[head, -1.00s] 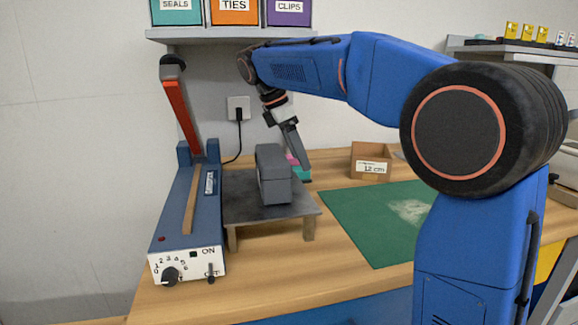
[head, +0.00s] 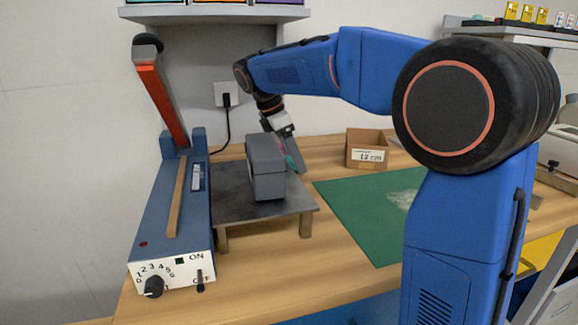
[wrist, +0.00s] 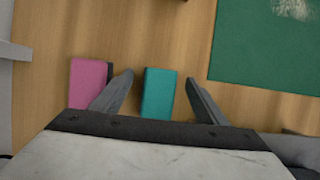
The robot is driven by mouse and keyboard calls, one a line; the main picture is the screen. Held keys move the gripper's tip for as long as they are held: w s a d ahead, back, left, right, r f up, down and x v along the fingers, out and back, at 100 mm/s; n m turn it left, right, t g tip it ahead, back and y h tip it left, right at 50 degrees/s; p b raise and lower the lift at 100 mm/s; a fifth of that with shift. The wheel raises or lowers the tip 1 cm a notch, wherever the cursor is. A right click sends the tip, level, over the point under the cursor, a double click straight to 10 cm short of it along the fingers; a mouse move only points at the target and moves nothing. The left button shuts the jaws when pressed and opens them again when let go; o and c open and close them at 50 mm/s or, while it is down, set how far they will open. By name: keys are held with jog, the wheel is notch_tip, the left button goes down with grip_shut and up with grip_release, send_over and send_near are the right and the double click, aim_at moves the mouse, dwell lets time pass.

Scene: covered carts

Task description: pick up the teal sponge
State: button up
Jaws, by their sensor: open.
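The teal sponge (wrist: 158,93) stands between the two open fingers of my gripper (wrist: 160,80) in the wrist view, with a gap to the right finger and a narrower one to the left. In the head view only a sliver of teal (head: 291,162) shows by my gripper (head: 293,158), behind the grey block (head: 266,168). A pink block (wrist: 90,82) lies just left of the left finger in the wrist view. I cannot tell how far the fingertips are above the bench.
The grey block stands on a low dark stand (head: 235,190), next to a blue sealer (head: 172,220) with a raised red arm. A labelled cardboard box (head: 367,150) and a green mat (head: 375,210) lie to the right. Open wood lies between the sponge and mat.

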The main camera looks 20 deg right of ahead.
jog(key=shift+d+f, duration=0.1)
jog(key=shift+f, duration=0.2)
jog(key=shift+c, duration=0.7)
jog(key=c, duration=1)
jog(key=shift+r, duration=0.15)
